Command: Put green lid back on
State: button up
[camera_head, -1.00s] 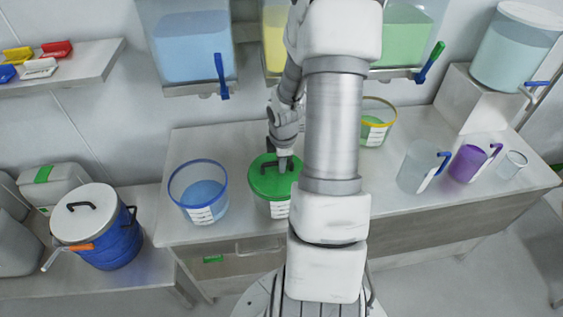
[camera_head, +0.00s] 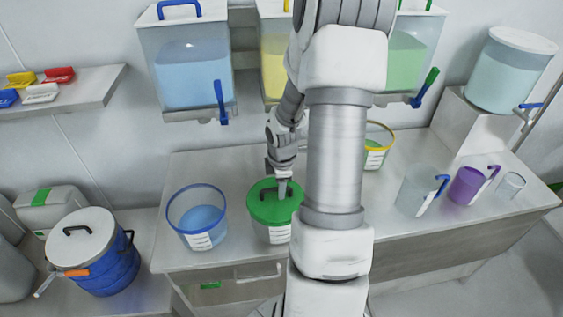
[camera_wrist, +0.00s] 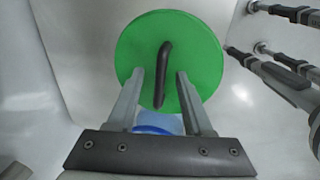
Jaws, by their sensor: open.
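The green lid (camera_head: 268,206), round with a dark bar handle, lies over a clear container with a white label (camera_head: 279,235) on the bench. In the wrist view the lid (camera_wrist: 204,55) fills the upper middle, its handle standing up from its face. My gripper (camera_head: 282,194) is above the lid at its handle. In the wrist view my gripper (camera_wrist: 168,75) is open, with a finger on either side of the lower part of the handle. I cannot tell whether the fingers touch it or whether the lid is fully seated.
A blue-rimmed bucket (camera_head: 197,222) stands close left of the lidded container. A yellow-rimmed bucket (camera_head: 376,152) is behind to the right. A clear jug (camera_head: 413,195) and a purple jug (camera_head: 466,186) stand further right. Tanks with taps (camera_head: 190,75) hang above the bench.

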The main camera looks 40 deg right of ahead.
aim_at(282, 206)
notch_tip(282, 206, up, 15)
jog(key=s+a+p, duration=0.1)
jog(key=s+p, duration=0.1)
jog(key=p, duration=0.1)
jog(key=shift+s+a, duration=0.3)
